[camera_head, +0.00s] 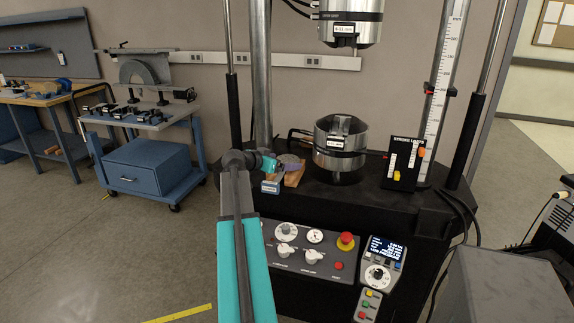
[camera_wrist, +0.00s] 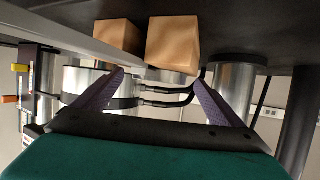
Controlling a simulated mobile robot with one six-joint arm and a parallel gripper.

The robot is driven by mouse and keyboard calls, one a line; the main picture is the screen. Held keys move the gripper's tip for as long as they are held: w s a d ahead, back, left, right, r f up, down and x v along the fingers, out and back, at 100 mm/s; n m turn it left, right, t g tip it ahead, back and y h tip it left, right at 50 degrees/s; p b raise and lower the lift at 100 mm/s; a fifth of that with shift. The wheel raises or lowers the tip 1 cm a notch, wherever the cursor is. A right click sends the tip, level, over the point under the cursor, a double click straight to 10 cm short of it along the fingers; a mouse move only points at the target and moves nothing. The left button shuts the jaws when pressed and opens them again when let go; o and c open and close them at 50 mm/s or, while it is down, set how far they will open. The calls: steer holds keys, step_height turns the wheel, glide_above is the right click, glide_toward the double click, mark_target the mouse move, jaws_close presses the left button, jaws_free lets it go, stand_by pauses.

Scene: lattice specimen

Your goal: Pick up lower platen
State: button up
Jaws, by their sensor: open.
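A purple-grey rounded shape (camera_head: 291,160) shows over the wooden support (camera_head: 294,176) beside my gripper. I cannot tell whether it is the lower platen or my fingers. The wrist view appears upside down. It shows two wooden blocks (camera_wrist: 173,45) beyond the fingertips and a thin grey bar (camera_wrist: 85,40) crossing by them. No lower platen can be made out for certain.
A steel cylinder (camera_head: 341,150) with a black band stands right of my gripper. A black switch box (camera_head: 404,166) stands further right. The steel column (camera_head: 261,75) rises behind. Cables run behind the blocks.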

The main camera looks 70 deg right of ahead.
steer(key=c, duration=1.8)
steer(key=shift+c, duration=1.3)
steer(key=shift+r, duration=0.2)
steer(key=shift+d+r+b, duration=0.1)
steer(key=shift+r+b, duration=0.45)
steer(key=shift+r, duration=1.05)
steer(key=s+a+b, duration=0.1)
steer(key=s+a, duration=0.2)
steer(key=a, duration=0.4)
steer(key=s+a+r+b, duration=0.1)
steer(key=s+a, duration=0.2)
steer(key=a, duration=0.5)
steer(key=shift+r+b, duration=0.25)
steer(key=shift+b, duration=0.05)
steer(key=shift+w, duration=0.1)
